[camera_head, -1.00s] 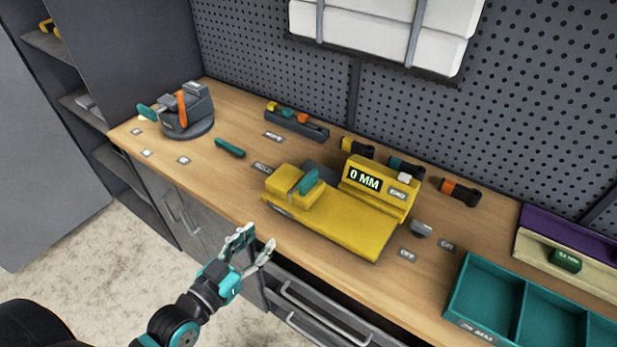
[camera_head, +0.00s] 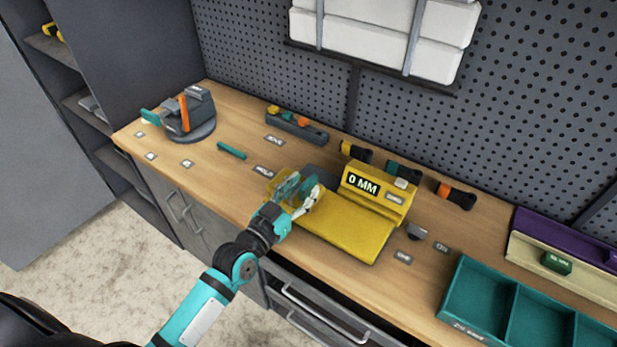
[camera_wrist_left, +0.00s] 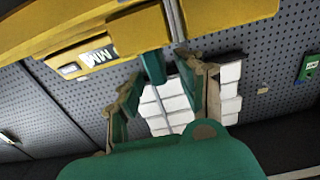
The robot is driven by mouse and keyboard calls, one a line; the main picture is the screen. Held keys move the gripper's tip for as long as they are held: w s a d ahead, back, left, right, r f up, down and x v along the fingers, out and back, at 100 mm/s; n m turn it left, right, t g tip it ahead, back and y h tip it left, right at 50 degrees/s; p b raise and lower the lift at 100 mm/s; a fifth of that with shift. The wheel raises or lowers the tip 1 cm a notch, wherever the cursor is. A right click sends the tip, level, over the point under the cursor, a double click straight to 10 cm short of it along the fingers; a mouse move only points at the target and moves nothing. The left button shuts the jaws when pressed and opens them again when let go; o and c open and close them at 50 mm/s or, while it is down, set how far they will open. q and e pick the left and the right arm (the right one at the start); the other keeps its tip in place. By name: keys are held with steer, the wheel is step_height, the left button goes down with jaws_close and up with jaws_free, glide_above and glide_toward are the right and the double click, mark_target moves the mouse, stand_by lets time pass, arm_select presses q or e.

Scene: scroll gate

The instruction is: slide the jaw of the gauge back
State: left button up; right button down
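The yellow gauge (camera_head: 345,235) lies on the bench with its display reading "0 MM". Its sliding jaw sits at the left part, mostly covered by my left gripper in the head view; a teal handle (camera_head: 309,183) stands up from the jaw. My left gripper (camera_head: 297,196) is over the jaw with its fingers apart. In the left wrist view the open fingers (camera_wrist_left: 158,72) point at the teal handle (camera_wrist_left: 152,66), which shows between their tips. I cannot tell whether they touch it. My right gripper is not in view.
A grey vise (camera_head: 187,117) stands at the far left of the bench. A teal compartment tray (camera_head: 452,300) is at the right. Several clamps or torches lie along the pegboard behind the gauge. A teal bar (camera_head: 231,151) lies left of the gauge. An open drawer is below the bench edge.

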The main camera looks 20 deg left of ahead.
arm_select(q)
steer(key=shift+x, duration=1.4)
steer(key=shift+c, duration=0.3)
jaws_close()
